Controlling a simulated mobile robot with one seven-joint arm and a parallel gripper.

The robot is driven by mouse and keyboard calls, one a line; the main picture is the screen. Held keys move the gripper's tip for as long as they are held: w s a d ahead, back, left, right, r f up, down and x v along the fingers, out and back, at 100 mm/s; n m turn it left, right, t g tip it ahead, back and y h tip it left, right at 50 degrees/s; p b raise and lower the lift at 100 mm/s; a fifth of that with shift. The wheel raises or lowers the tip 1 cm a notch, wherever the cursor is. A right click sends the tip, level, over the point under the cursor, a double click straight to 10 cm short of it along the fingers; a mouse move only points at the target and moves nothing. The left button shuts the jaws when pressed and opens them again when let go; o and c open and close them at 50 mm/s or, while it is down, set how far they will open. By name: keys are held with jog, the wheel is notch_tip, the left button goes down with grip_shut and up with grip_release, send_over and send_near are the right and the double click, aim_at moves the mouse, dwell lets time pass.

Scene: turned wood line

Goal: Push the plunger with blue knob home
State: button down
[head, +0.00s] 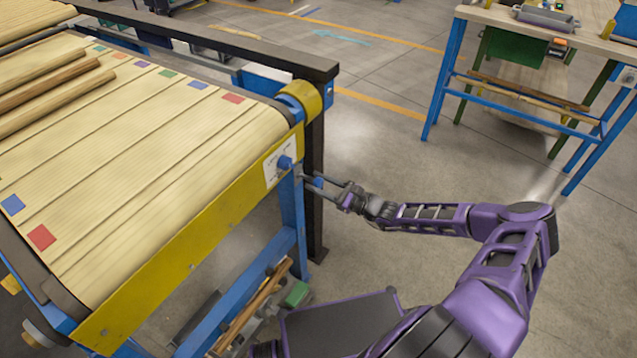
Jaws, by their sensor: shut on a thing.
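My gripper (311,182) reaches in from the right, beside the end of the conveyor frame. Its dark fingers point left. A small blue knob (318,183) shows between the fingers, and they are shut on it. The fingers hide part of it. Just left of the fingertips, a blue round fitting (285,162) stands out from a white label plate (272,171) on the yellow side rail (222,206). The rod between fitting and knob is too small to make out, so I cannot tell how far the plunger stands out.
The slatted wood conveyor (150,170) fills the left, with turned sticks and coloured squares on it. A dark post (316,225) stands close behind the fingers. Wood pieces (252,308) lie below the rail. A blue-legged workbench (500,85) stands at the upper right; open floor lies between.

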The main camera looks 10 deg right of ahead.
aim_at(309, 178)
dwell(0.4)
jog(key=x, duration=0.3)
jog(key=shift+w+a, duration=0.1)
jog(key=shift+w, duration=0.05)
jog(key=shift+c, duration=2.2)
grip_release()
jog(key=v, duration=1.7)
